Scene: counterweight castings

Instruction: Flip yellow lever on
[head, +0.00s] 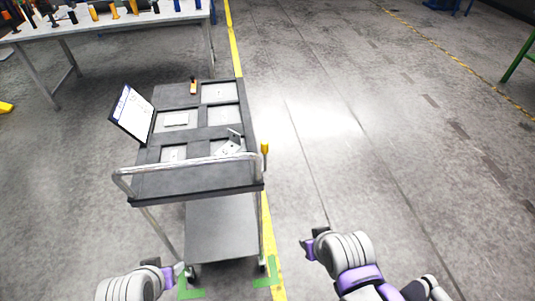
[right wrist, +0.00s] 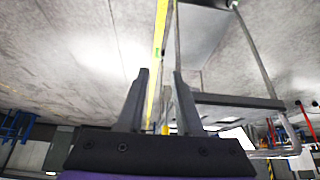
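The yellow lever (head: 265,148) stands at the right side of the grey cart (head: 195,185), near its handle end, with its yellow grip upward. A small yellow piece (right wrist: 165,130), probably its grip, shows beyond the finger gap in the right wrist view. My right gripper (head: 308,246) is in front of the cart and to its right, well apart from the lever. Its two fingers (right wrist: 157,100) are spread with nothing between them. My left gripper (head: 176,273) is low by the cart's near left leg; its fingers are too small to judge.
The cart's metal push bar (head: 190,162) faces me. A table (head: 120,22) with tools stands at the back left. The floor to the right is clear.

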